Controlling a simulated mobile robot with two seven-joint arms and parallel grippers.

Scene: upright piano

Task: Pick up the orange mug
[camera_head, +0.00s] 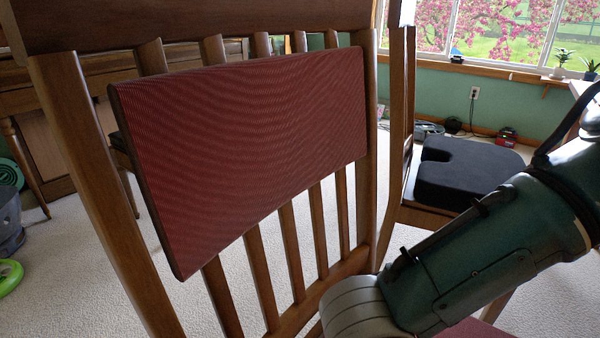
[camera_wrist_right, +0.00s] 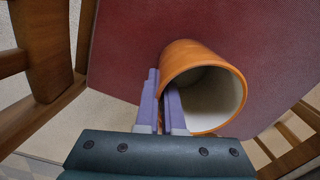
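The orange mug (camera_wrist_right: 188,57) shows in the right wrist view, with its pale inside and round opening turned towards the camera. It is over the dark red chair seat (camera_wrist_right: 125,45); I cannot tell whether it touches the seat. My right gripper (camera_wrist_right: 164,82) has its two purple fingers close together at the mug's left rim. One finger is outside the wall and the other overlaps the opening, with the wall pinched between them. In the head view the mug and the right gripper are hidden. My left gripper is not in view.
A wooden chair back with a red panel (camera_head: 245,150) and slats fills the middle of the head view. Behind it is another chair with a black cushion (camera_head: 465,170). A windowsill with plants is at the back right. Carpet (camera_head: 75,265) is open at the left.

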